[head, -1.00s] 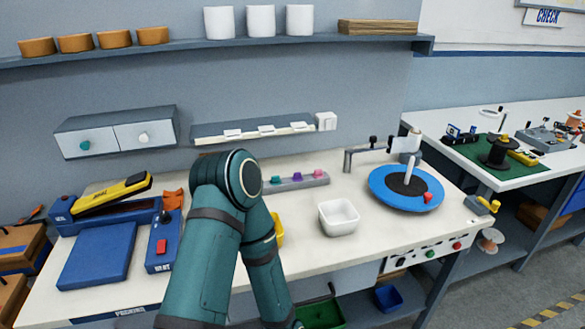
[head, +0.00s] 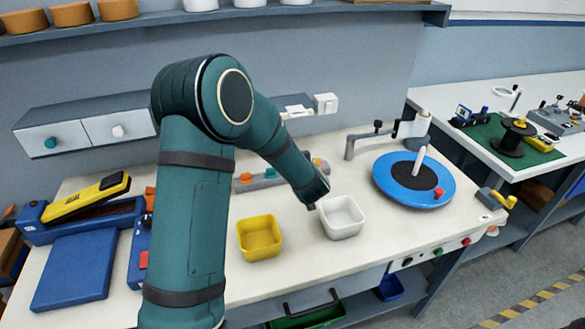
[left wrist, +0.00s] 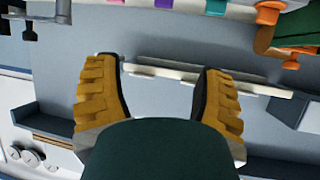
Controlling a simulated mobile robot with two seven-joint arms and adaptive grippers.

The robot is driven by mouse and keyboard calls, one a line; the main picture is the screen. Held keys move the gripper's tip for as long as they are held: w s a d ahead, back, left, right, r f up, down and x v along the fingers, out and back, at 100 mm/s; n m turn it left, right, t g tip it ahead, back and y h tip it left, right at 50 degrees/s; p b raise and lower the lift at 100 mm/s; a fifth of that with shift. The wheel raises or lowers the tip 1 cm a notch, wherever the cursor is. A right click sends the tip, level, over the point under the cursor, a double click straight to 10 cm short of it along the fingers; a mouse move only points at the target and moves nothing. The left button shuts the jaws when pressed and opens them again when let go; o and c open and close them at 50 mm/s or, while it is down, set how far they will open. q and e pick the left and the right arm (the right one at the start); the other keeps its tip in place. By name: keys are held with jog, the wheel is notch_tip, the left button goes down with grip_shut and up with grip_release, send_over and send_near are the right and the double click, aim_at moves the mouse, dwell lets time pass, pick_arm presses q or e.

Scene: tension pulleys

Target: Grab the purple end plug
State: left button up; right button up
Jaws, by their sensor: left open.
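The purple end plug (left wrist: 165,4) shows at the top edge of the left wrist view, partly cut off, in a grey rack between a teal plug (left wrist: 215,6) and a pink one. In the head view the same grey rack (head: 284,180) stands at the back of the bench; my arm covers its middle, so the purple plug is hidden there. My left gripper (left wrist: 158,68) is open, its yellow fingers wide apart with nothing between them, apart from the plug. In the head view its fingers are hidden. My right gripper is in neither view.
A yellow bin (head: 259,238) and a white bin (head: 342,217) stand in front of the rack, the white one close to my wrist. A blue turntable (head: 440,190) is to the right. A shelf (head: 350,12) runs along the wall above.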

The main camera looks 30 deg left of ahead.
pick_arm(q)
jog(key=w+a+f+b, duration=0.1)
jog(key=w+f, duration=0.1)
jog(key=w+a+f+b, duration=0.1)
jog(key=w+a+f, duration=0.1)
jog(key=f, duration=0.1)
jog(key=w+a+f+b, duration=0.1)
jog(key=w+a+f, duration=0.1)
jog(key=shift+w+f+b, duration=0.25)
jog(key=shift+f+b, duration=0.1)
jog(key=shift+b+x, duration=0.55)
jog(key=shift+x, duration=2.15)
jog(key=shift+a+r, duration=0.1)
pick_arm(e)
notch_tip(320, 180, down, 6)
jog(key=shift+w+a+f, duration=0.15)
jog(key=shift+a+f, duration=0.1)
pick_arm(q)
jog(key=c, duration=0.9)
